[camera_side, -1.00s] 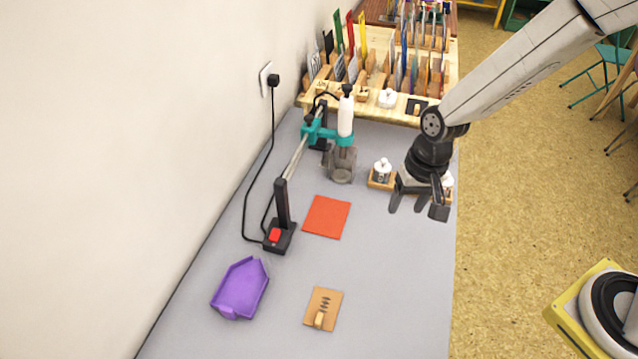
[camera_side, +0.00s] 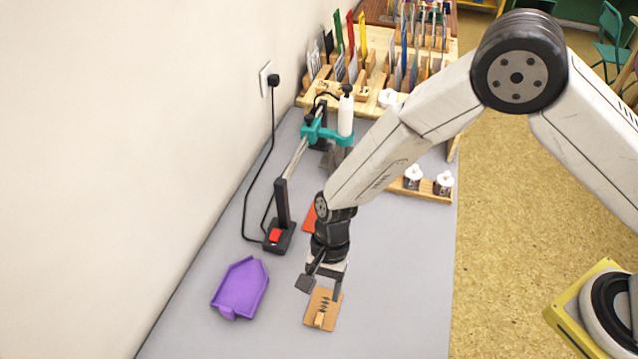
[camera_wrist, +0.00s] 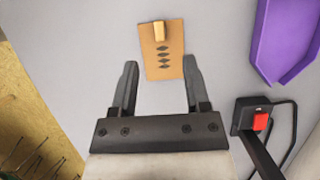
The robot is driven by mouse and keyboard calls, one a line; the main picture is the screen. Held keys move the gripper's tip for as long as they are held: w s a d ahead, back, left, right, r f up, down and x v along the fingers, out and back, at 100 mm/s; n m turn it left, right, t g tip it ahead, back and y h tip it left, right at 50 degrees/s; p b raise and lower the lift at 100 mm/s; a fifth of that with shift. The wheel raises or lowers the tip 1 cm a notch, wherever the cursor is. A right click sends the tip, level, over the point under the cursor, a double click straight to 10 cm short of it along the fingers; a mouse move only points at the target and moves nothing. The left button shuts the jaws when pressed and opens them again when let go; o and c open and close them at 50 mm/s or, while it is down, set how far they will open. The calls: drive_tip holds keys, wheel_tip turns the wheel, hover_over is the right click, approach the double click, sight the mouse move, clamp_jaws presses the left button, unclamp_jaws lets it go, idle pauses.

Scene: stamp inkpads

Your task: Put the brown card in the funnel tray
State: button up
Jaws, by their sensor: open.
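The brown card (camera_side: 323,309) lies flat on the grey table, with a small wooden grip and a column of dark diamond marks. It also shows in the wrist view (camera_wrist: 171,69), just beyond my fingertips. The purple funnel tray (camera_side: 240,288) sits to the left of the card and looks empty; part of it shows in the wrist view (camera_wrist: 268,48) at the right. My gripper (camera_side: 321,290) is open and empty above the far end of the card. Its two fingers show in the wrist view (camera_wrist: 160,75), apart from the card's grip.
An orange-red card (camera_side: 309,219) lies behind my gripper, partly hidden. A black stand with a red switch (camera_side: 275,236) and cable is at the left. Small bottles in a wooden holder (camera_side: 428,188) and a wooden rack (camera_side: 372,98) stand farther back. Table right of the card is clear.

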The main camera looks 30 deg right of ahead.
sight(318, 319)
drive_tip(key=shift+x, duration=1.3)
drive_tip(key=shift+x, duration=2.6)
clamp_jaws()
